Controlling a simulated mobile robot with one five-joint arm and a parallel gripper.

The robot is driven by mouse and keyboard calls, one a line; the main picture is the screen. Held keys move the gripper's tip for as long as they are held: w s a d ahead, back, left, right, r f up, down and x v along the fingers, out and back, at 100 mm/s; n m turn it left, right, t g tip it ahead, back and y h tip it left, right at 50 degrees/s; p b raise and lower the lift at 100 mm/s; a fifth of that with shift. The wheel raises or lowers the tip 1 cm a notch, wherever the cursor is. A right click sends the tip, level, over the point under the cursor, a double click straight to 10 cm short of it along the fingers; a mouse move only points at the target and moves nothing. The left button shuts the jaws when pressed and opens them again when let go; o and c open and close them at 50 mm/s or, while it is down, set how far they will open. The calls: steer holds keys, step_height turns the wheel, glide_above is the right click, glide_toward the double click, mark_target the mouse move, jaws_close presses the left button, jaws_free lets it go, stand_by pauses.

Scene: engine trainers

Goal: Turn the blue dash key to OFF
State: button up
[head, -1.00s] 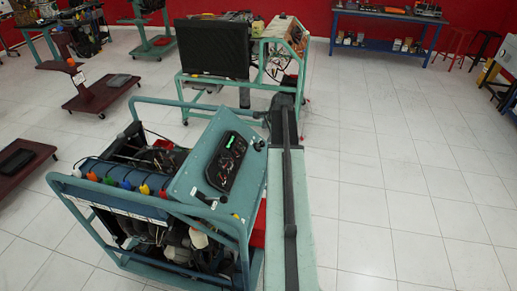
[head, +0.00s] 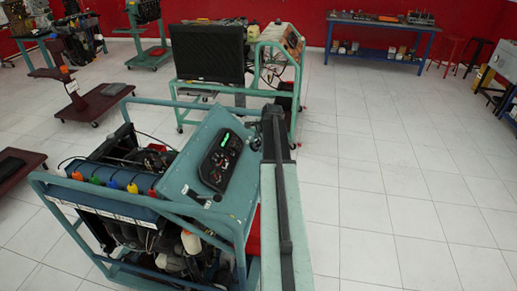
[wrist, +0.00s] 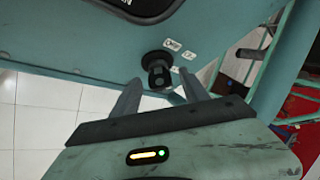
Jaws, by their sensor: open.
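In the wrist view a dark round key switch (wrist: 157,62) sticks out of the teal dash panel (wrist: 100,42). Its key end looks black; I cannot make out blue. Two small white labels (wrist: 180,49) sit just right of it. My gripper (wrist: 160,79) is open, its two fingers pointing up at the panel, one on each side of the switch. Whether they touch it I cannot tell. In the head view the dash panel with its gauge cluster (head: 220,160) tops the engine trainer; my arm covers its right edge and the gripper is not clear there.
The trainer's blue tube frame (head: 140,213) surrounds the engine, with several coloured caps along its front. A second trainer with a black radiator (head: 209,53) stands behind. A blue workbench (head: 380,36) is at the back wall. Tiled floor to the right is clear.

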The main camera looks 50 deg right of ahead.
jaws_close()
steer(key=shift+a, duration=0.1)
steer(key=n, duration=0.1)
steer(key=n+t+b, duration=0.1)
steer(key=n+b, duration=0.1)
steer(key=shift+s+f+t+h, duration=0.25)
steer(key=shift+t+h, duration=0.05)
steer(key=shift+t, duration=0.1)
steer(key=n+t+b, duration=0.1)
steer(key=n+b, duration=0.1)
steer(key=shift+s+n+t+b, duration=0.1)
steer(key=shift+n+t+b, duration=0.2)
steer(key=shift+n, duration=0.1)
steer(key=shift+n+t+b, duration=0.6)
steer(key=shift+n+b, duration=0.15)
steer(key=shift+n, duration=0.35)
